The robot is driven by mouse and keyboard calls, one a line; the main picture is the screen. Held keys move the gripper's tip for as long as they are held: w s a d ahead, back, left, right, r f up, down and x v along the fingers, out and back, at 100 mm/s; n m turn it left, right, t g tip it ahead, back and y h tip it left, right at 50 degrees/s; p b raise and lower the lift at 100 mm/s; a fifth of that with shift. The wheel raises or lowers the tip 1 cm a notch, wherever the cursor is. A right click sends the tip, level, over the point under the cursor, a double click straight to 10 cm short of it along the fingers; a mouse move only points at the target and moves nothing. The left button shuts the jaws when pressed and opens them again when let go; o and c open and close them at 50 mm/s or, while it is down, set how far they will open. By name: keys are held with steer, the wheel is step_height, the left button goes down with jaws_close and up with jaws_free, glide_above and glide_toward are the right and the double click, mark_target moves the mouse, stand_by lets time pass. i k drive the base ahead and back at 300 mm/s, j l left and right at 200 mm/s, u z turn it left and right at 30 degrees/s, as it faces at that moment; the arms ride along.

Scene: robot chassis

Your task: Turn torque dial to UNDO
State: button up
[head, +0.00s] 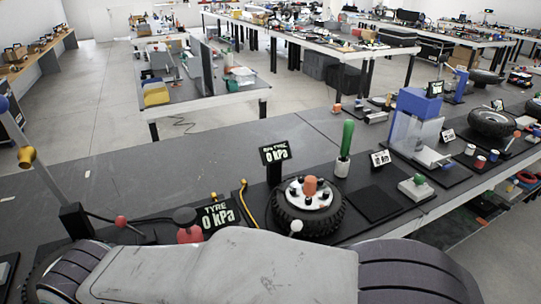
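I cannot surely pick out the torque dial or read an UNDO mark. A small sign (380,158) on the bench seems to show a torque reading, too small to read surely. My gripper is not in this view.
A grey lever (43,187) with a yellow collar rises left. A grey chassis with wheels fills the bottom.

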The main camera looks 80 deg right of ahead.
mark_target(418, 180)
steer(key=j+z, duration=0.1)
steer(key=z, duration=3.05)
